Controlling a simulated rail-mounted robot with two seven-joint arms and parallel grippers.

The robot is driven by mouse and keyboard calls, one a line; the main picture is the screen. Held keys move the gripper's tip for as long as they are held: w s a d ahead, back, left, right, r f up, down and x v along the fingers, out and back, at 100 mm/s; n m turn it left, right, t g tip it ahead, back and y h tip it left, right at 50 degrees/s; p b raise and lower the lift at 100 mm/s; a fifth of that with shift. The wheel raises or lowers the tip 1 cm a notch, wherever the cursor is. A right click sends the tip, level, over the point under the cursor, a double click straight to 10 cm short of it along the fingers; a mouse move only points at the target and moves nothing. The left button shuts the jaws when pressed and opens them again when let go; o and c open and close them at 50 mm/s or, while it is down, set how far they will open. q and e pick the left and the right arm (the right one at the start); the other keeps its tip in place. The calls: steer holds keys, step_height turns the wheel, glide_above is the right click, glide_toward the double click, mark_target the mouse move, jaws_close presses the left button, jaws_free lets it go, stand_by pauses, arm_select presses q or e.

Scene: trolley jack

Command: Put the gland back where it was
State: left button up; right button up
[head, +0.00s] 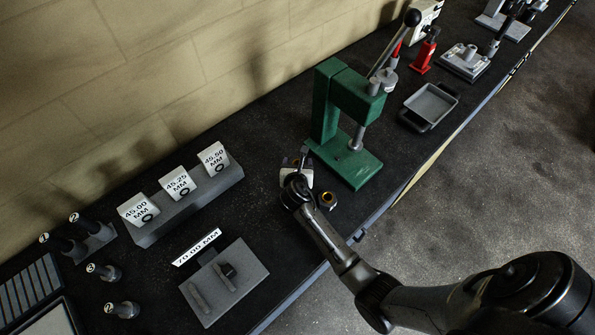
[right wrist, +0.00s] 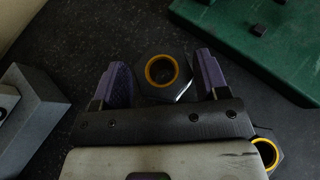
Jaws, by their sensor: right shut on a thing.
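A dark hexagonal gland with a yellow ring around its bore (right wrist: 161,71) sits between the two purple finger pads of my right gripper (right wrist: 163,77) in the right wrist view. The gripper is shut on it. In the head view my right gripper (head: 301,163) is over the bench just left of the green press, and hides most of the held piece. A second, similar yellow-ringed piece (head: 327,199) lies on the bench just beside the gripper; it also shows partly at the lower right of the right wrist view (right wrist: 264,150). My left gripper is out of view.
The green press (head: 355,166) stands close right of my gripper. A grey stand with labelled cards (head: 190,207) is to the left, and a grey plate with a 70.00 MM label (head: 225,283) lies nearer. A grey tray (head: 430,104) lies beyond the press.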

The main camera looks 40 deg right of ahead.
steer(key=shift+f+b, duration=0.3)
steer(key=shift+f, duration=1.6)
steer(key=shift+f, duration=0.15)
steer(key=o, duration=1.3)
steer(key=shift+c, duration=0.2)
steer(key=v, duration=1.2)
steer(key=shift+p, duration=0.35)
